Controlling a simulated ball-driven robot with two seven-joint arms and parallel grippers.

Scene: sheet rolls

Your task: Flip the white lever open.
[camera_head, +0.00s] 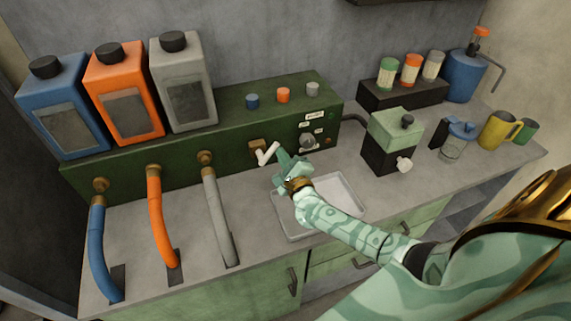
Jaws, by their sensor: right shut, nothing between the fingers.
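The white lever (267,153) sits on a brass fitting on the front of the long green machine (228,121). It looks like a short V-shaped white piece, tilted. My right gripper (283,160) is shut and empty, just to the right of the lever and very close to it. I cannot tell whether the fingertips touch the lever. My right arm comes in from the lower right over a pale tray (345,190) and hides part of it. My left gripper is not in view.
Blue (57,105), orange (123,95) and grey (183,82) canisters stand on the machine's left, with matching hoses in front. A green and black box (393,140) stands to the right of my gripper.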

